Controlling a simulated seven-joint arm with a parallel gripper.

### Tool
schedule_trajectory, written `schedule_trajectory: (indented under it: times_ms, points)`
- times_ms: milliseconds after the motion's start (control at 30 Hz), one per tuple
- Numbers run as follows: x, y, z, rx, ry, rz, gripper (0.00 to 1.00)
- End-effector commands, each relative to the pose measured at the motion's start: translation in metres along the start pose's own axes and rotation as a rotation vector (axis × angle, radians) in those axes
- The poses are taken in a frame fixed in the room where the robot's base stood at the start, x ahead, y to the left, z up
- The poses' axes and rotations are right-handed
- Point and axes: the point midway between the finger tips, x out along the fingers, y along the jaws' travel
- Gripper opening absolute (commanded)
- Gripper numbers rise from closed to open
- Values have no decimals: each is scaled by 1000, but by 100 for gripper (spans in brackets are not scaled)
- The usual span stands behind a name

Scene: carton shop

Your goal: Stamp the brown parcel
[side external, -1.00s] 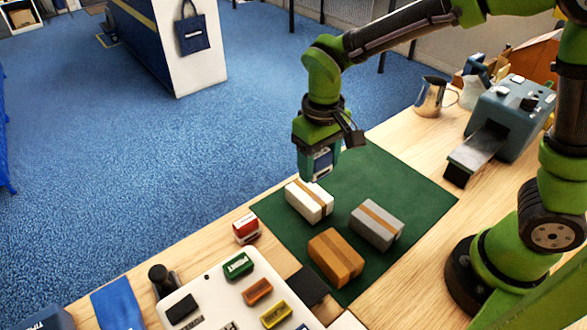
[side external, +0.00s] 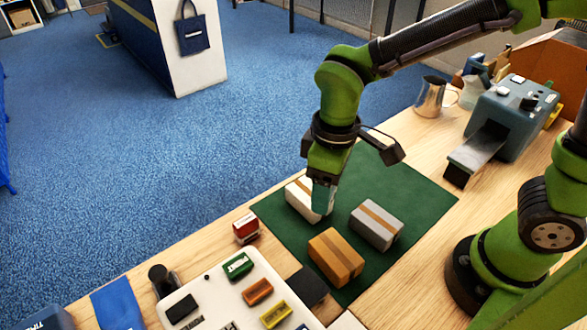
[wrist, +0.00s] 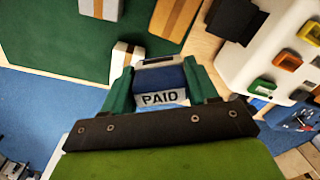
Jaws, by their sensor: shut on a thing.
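The brown parcel (side external: 336,257), a box with a darker tape band, lies on the green mat (side external: 420,190); the wrist view shows it at the top (wrist: 172,20). My gripper (side external: 323,200) is shut on a blue stamp marked PAID (wrist: 162,78). In the side view the gripper is beyond the brown parcel, in front of the white parcel (side external: 298,200), and hides part of it. The held stamp is mostly hidden there. The grey parcel (side external: 377,225) lies to the right of the white one.
A white tray (side external: 215,283) holds several coloured stamps at the front left. A red-and-white stamp (side external: 246,228) stands beside the mat, and a black pad (side external: 308,287) lies near the brown parcel. A metal jug (side external: 431,97) and a grey-blue machine (side external: 508,115) stand at the back right.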

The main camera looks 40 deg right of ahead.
Motion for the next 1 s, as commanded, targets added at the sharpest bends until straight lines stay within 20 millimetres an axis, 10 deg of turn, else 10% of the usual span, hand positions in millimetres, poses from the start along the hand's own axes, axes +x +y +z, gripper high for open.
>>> schedule_trajectory:
  times_ms: [400,1000]
  points:
    - [12,-48,58,-948,-32,10,39]
    - [51,-48,60,-1076,-38,6,39]
